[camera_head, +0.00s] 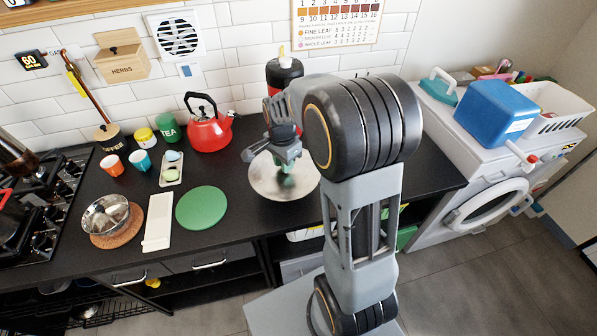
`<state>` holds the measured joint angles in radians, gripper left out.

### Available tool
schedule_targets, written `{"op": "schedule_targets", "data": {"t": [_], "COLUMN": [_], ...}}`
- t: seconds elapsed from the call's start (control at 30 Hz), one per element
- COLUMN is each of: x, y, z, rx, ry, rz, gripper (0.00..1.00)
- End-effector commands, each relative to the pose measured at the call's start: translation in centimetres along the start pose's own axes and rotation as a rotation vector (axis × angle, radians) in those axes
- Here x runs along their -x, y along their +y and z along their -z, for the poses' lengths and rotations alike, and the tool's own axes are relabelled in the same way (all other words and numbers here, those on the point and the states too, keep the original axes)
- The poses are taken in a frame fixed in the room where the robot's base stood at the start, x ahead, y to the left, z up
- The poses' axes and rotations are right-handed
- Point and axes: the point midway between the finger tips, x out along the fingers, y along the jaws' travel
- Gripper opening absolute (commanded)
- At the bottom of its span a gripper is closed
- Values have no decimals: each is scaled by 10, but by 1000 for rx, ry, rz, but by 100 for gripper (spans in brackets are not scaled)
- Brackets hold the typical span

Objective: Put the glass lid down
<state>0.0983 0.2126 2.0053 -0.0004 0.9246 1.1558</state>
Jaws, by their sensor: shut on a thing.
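The glass lid (262,183) is the pale, round disc near the right part of the black counter, with a dark green knob-like part at its middle. My gripper (287,168) is above the middle of the disc, pointing down, and is shut on the lid there. The fingertips and the exact grip are small and partly hidden. My arm covers the disc's right edge. I cannot tell whether the lid touches the counter or hangs a little above it.
A green round mat (202,208) lies bare left of the lid. Further left are a white board (158,222) and a steel bowl (105,216) on a cork mat. The counter right of my arm is clear.

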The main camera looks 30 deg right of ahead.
Motion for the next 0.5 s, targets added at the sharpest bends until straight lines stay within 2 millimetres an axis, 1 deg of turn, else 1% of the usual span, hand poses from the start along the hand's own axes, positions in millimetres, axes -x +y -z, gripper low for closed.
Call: {"op": "schedule_targets", "data": {"t": [0.03, 0.1, 0.2, 0.33, 0.5], "x": [-5, -20, -34, -47, -53], "y": [2, 2, 2, 3, 2], "z": [13, 22, 33, 44, 48], "rx": [-5, -1, 1, 4, 6], "ry": [-1, -2, -1, 0, 1], "rz": [-3, -4, -2, 0, 1], "gripper": [0, 0, 0, 0, 0]}}
